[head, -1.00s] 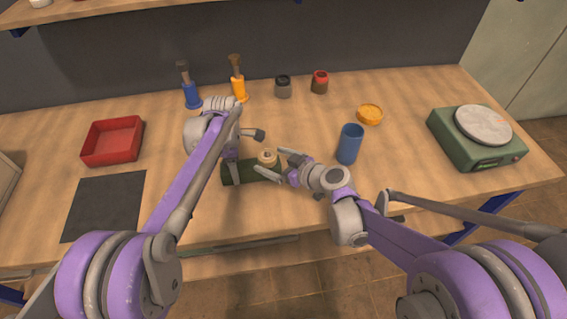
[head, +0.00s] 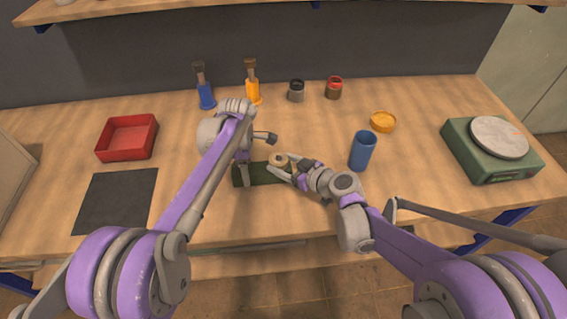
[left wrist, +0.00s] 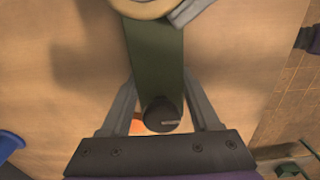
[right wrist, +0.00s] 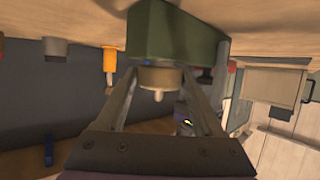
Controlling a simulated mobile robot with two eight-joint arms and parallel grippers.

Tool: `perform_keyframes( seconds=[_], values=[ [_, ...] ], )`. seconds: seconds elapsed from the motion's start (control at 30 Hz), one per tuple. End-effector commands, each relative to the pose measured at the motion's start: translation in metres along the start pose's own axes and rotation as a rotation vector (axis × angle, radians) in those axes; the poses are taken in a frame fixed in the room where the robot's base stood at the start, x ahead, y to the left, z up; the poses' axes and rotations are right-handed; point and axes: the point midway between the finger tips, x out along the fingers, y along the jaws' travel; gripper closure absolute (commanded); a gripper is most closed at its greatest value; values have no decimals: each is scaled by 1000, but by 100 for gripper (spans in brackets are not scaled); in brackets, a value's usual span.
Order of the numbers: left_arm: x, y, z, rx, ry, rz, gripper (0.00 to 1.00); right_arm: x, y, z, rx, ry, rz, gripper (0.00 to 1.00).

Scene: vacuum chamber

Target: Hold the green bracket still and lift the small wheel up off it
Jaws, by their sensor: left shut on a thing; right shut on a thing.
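The dark green bracket (head: 262,175) lies on the table's front middle; it also shows in the left wrist view (left wrist: 155,55) and right wrist view (right wrist: 180,38). The small tan wheel (head: 279,160) is at the bracket's right end, partly hidden by my right fingers. It shows in the right wrist view (right wrist: 160,77) against the bracket, with a small pin at its centre. My left gripper (head: 244,172) is shut across the bracket's left part. My right gripper (head: 284,167) is shut on the wheel. A dark round knob (left wrist: 160,113) sits at the bracket's end between the left fingers.
A blue cup (head: 362,152) stands right of my right gripper, with an orange dish (head: 382,121) behind it. A green scale (head: 490,155) is far right. A red tray (head: 127,138) and dark mat (head: 117,200) are left. Several small items stand along the back.

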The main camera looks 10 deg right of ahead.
Motion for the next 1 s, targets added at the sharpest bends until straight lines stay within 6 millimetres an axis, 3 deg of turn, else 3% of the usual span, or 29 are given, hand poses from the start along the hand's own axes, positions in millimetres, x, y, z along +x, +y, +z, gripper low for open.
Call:
perform_keyframes(
  seconds=[1.0],
  values=[
    [0,0,0,0,0,-1,90,-20,0,-49,1,1,0,100]
  ],
)
